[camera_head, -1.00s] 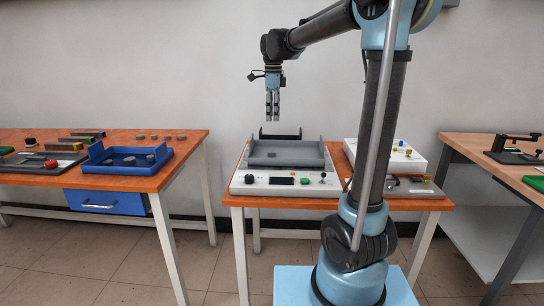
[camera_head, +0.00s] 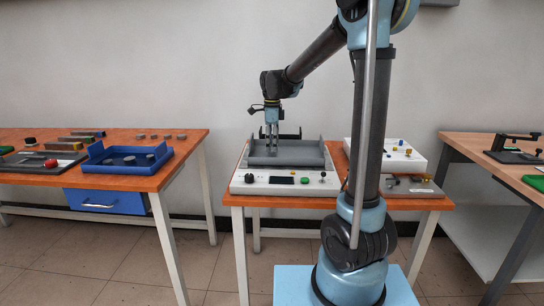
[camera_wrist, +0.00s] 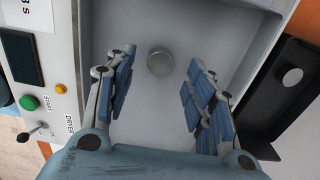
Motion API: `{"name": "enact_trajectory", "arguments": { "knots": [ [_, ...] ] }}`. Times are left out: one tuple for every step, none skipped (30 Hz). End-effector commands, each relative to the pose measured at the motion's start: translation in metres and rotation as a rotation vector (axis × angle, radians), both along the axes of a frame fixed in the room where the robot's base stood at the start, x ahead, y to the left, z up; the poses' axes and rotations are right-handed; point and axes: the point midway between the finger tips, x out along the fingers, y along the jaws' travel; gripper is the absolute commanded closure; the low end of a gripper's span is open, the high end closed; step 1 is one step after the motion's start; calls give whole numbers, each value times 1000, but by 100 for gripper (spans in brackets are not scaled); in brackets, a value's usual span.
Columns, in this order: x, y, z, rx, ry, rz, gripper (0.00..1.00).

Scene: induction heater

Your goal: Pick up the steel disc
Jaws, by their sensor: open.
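A small round steel disc (camera_wrist: 160,62) lies on the floor of the grey tray (camera_wrist: 215,25) in the wrist view. In the head view the tray (camera_head: 300,158) sits on the white heater unit, and the disc there cannot be made out. My gripper (camera_wrist: 158,90) is open and empty above the tray. Its two blue-padded fingers stand left and right of the disc in the wrist picture, with the disc a little beyond the gap between them. In the head view my gripper (camera_head: 271,150) points down at the left part of the tray.
The white heater unit (camera_head: 262,188) has a display, a green button and a lever on its front. A black holder (camera_wrist: 270,100) with a round light piece is beside the tray. A blue tray (camera_head: 165,154) with grey discs stands on the left table. The tray walls surround my gripper.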

Motion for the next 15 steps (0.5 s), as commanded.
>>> {"name": "enact_trajectory", "arguments": {
  "knots": [
    [1, 2, -8, 0, 0, 1, 51],
    [1, 2, -11, 0, 0, 0, 51],
    [1, 1, -16, 0, 0, 0, 51],
    [1, 1, -19, 0, 0, 0, 51],
    [1, 1, -21, 0, 0, 0, 51],
    [0, 1, -24, 0, 0, 0, 51],
    [0, 1, -26, 0, 0, 0, 51],
    [0, 1, -27, 0, 0, 0, 51],
    [0, 1, -28, 0, 0, 0, 51],
    [0, 1, -28, 0, 0, 0, 51],
    [0, 1, -28, 0, 0, 0, 51],
    [0, 1, -28, 0, 0, 0, 51],
    [0, 1, -28, 0, 0, 0, 51],
    [0, 1, -28, 0, 0, 0, 51],
    [0, 1, -28, 0, 0, 0, 51]
  ]
}}
